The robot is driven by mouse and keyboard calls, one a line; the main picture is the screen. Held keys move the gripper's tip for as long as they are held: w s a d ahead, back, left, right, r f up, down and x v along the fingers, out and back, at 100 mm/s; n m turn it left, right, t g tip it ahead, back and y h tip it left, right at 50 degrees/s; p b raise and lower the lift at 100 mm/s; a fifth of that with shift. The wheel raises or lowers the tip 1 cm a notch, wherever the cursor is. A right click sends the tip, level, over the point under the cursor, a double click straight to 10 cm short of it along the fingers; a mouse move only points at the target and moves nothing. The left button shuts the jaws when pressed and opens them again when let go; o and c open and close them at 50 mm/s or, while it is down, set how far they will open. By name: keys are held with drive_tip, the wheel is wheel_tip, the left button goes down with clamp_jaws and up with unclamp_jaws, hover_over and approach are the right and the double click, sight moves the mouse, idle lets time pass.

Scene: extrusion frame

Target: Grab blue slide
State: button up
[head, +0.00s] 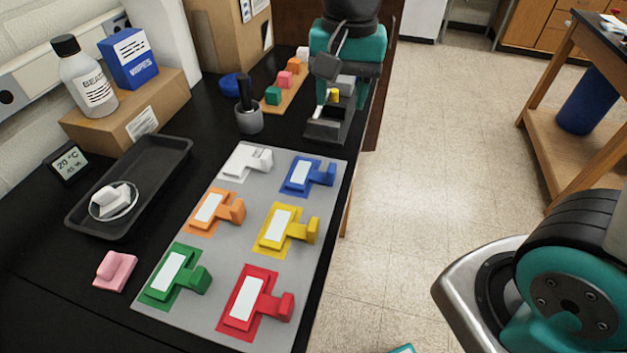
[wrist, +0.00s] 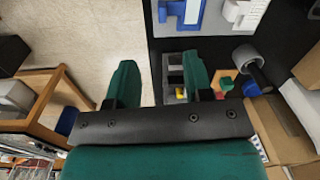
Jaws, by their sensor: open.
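The blue slide (head: 322,174) lies on the grey board at its far right corner, a blue plate with a white label and a raised blue tab. It also shows at the top edge of the wrist view (wrist: 168,14), partly cut off. My gripper (wrist: 160,82) is open and empty, its two teal fingers well apart. The blue slide is beyond the fingertips and not between them.
The grey board (head: 236,262) also holds white (head: 258,161), orange (head: 228,212), yellow (head: 298,228), green (head: 192,279) and red (head: 271,305) slides. A grey cup (head: 249,120) stands beyond the board. Open floor lies right of the bench.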

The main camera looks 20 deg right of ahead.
wheel_tip(320, 180, down, 2)
drive_tip(key=w+f+m, duration=0.1)
drive_tip(key=w+m, duration=0.1)
drive_tip(key=p, duration=0.1)
hover_over(332, 167)
drive_tip(key=f, duration=0.9)
drive_tip(key=shift+s+d+f, duration=0.15)
drive_tip(key=shift+d+f, duration=0.05)
drive_tip(key=shift+a+f+p, duration=0.2)
drive_tip(key=shift+f+p, duration=0.6)
drive_tip(key=shift+f, duration=2.25)
drive_tip(key=shift+c, duration=0.5)
clamp_jaws()
